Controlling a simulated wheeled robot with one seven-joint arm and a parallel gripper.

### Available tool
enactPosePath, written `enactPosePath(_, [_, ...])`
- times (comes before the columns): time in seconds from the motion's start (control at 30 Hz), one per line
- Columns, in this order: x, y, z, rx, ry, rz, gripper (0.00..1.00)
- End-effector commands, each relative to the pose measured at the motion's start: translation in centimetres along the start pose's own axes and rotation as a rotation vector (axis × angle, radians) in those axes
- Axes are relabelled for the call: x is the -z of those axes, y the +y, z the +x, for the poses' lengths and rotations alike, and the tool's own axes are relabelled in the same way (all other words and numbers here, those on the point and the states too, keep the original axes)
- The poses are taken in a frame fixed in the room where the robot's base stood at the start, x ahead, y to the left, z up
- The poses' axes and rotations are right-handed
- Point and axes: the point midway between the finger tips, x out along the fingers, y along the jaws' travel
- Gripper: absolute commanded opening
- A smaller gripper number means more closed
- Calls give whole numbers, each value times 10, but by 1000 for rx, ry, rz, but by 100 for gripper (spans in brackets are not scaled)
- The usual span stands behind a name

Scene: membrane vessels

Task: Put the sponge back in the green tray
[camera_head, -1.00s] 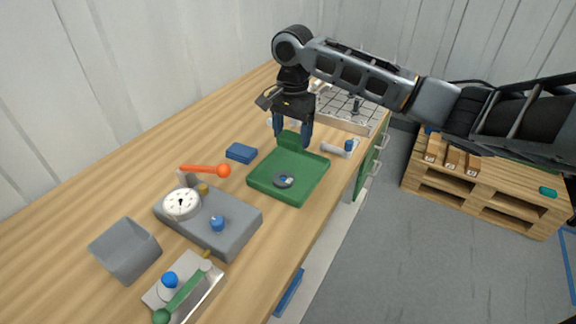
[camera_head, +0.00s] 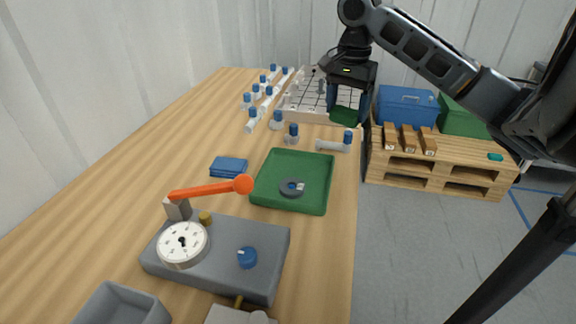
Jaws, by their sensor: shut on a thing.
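My gripper (camera_head: 347,112) is shut on a dark green block (camera_head: 345,116), which looks to be the sponge. It hangs between the fingertips near the front right corner of the white rack, beyond the tray. Whether it touches anything below is hard to tell. The green tray (camera_head: 264,190) lies flat on the wooden bench, nearer to me and left of the gripper. A grey ring-shaped part (camera_head: 290,187) with a blue and white centre lies in the tray. The rest of the tray floor is bare.
Blue pads (camera_head: 229,166) lie left of the tray. A grey gauge block (camera_head: 225,262) with an orange-handled lever (camera_head: 210,189) is in front. The bench's left side is clear.

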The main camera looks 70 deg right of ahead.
Motion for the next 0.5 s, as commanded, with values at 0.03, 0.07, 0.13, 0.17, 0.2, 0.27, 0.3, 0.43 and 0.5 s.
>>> enactPosePath(0.03, [-6,-4,4,0,-2,-3,45])
enactPosePath(0.07, [-10,-6,7,0,-3,-4,45])
enactPosePath(0.13, [-22,-15,16,0,-4,-5,45])
enactPosePath(0.17, [-27,-19,20,-1,-4,-6,45])
enactPosePath(0.2, [-34,-24,25,-1,-5,-6,45])
enactPosePath(0.27, [-44,-32,32,-1,-4,-5,45])
enactPosePath(0.3, [-51,-36,37,0,-5,-6,45])
enactPosePath(0.43, [-70,-51,50,-2,-1,-5,45])
enactPosePath(0.5, [-78,-57,57,-2,0,-4,45])
